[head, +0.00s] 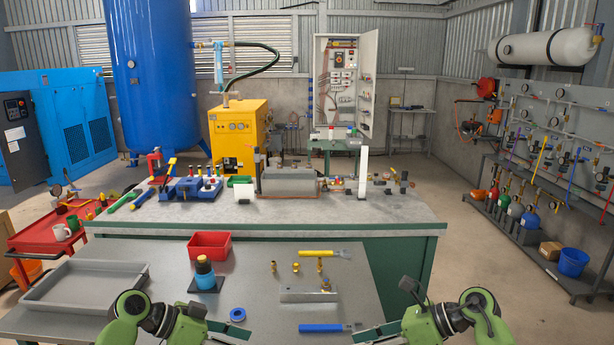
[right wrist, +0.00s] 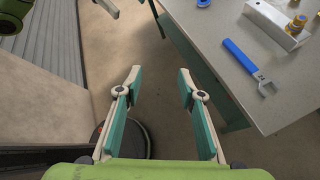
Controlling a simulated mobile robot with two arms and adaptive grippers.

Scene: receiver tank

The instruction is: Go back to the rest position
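My left gripper (head: 222,322) is low in the head view, at the front edge of the near grey table, with its fingers apart and nothing between them. My right gripper (head: 386,312) is at the front right of the same table, with its fingers spread. In the right wrist view both fingers of the right gripper (right wrist: 157,78) are clearly apart and empty, over the floor beside the table edge. Neither gripper touches any of the table's objects.

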